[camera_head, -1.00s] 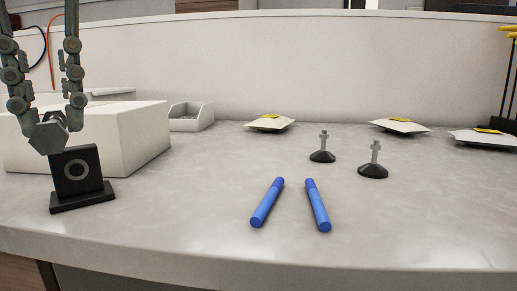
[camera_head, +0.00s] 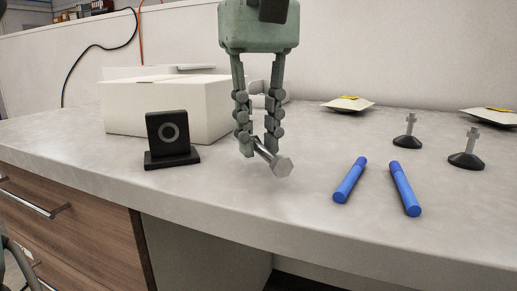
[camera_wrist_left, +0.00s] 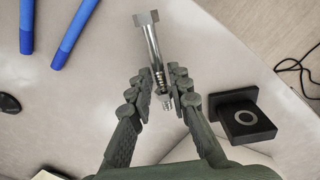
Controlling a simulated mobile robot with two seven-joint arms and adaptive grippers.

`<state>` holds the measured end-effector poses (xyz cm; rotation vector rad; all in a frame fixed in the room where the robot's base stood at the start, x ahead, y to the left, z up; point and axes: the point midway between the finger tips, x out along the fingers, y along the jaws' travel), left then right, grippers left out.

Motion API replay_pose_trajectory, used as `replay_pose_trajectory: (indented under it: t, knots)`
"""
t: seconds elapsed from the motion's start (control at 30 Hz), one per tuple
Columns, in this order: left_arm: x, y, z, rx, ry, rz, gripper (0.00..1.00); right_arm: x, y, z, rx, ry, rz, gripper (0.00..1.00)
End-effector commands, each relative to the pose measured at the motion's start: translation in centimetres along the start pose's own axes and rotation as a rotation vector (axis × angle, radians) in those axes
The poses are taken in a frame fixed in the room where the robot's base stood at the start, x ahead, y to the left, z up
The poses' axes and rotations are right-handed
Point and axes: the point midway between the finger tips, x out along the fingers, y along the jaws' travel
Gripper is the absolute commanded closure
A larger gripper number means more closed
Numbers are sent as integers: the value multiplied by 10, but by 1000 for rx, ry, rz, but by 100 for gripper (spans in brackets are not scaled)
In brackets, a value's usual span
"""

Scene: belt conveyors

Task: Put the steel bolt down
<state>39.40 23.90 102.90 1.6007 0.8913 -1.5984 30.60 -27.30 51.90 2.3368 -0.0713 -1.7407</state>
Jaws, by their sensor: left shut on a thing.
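The steel bolt (camera_head: 272,159) is silver with a hexagonal head, and it sits between the fingertips of my left gripper (camera_head: 257,145) in the head view. My left gripper is shut on it. The bolt is tilted, its head pointing down and to the right, close over the worktop (camera_head: 230,205). I cannot tell whether the head touches the surface. In the left wrist view the bolt (camera_wrist_left: 151,45) extends away from my left gripper (camera_wrist_left: 160,92), head outward, with its threaded end between the fingers. My right gripper is not in view.
A black block with a ring mark (camera_head: 168,138) stands left of the gripper, before a white box (camera_head: 165,105). Two blue markers (camera_head: 350,180) lie to the right. Two black-based feet (camera_head: 406,138) and pale packets (camera_head: 348,104) are farther right. Bare worktop lies in front.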

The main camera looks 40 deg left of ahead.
Motion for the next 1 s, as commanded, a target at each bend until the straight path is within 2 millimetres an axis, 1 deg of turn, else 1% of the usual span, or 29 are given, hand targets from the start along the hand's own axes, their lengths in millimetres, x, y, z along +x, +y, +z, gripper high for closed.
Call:
replay_pose_trajectory:
  t: [0.03,0.13,0.27,0.5,0.53,0.7,1.0]
  knots:
    - [10,-1,0,2,-2,-3,100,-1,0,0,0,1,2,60]
    - [22,-1,0,1,-2,-1,100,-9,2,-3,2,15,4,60]
    - [23,-1,0,0,0,1,100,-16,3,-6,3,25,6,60]
    - [26,-1,0,0,0,-1,100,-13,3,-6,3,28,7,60]
    - [26,-1,0,0,0,-1,81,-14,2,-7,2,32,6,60]
    - [25,-1,0,0,0,-1,61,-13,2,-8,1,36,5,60]
    - [24,-1,0,0,-1,-1,61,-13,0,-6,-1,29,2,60]
